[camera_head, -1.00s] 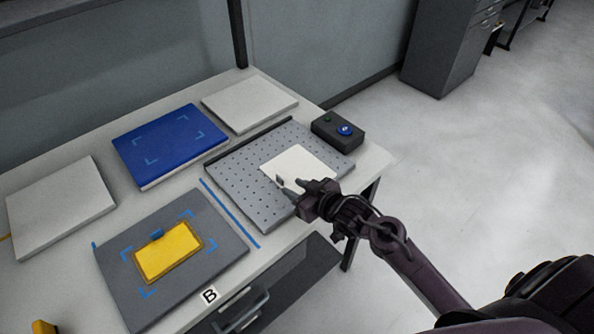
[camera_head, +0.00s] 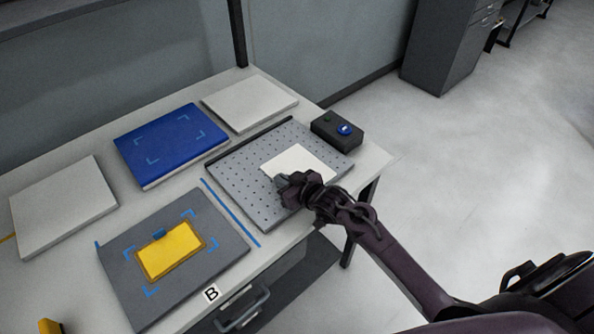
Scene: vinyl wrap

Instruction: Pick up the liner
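A white sheet, which looks like the liner (camera_head: 300,162), lies flat on the grey perforated plate (camera_head: 236,178) at the right of the table. My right gripper (camera_head: 279,180) is at the sheet's near left corner, low over the plate. Its fingers point left and overlap the corner in the view. The fingertips are small and dark, so I cannot tell whether they are open, or shut on the sheet. My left gripper is out of view.
A black box with a blue button (camera_head: 338,130) stands right of the plate. A blue panel (camera_head: 171,144) and pale slabs (camera_head: 64,205) lie further left and back. A grey board (camera_head: 137,290) with a yellow piece (camera_head: 171,250) lies in front, marked B. A blue strip (camera_head: 230,212) runs between.

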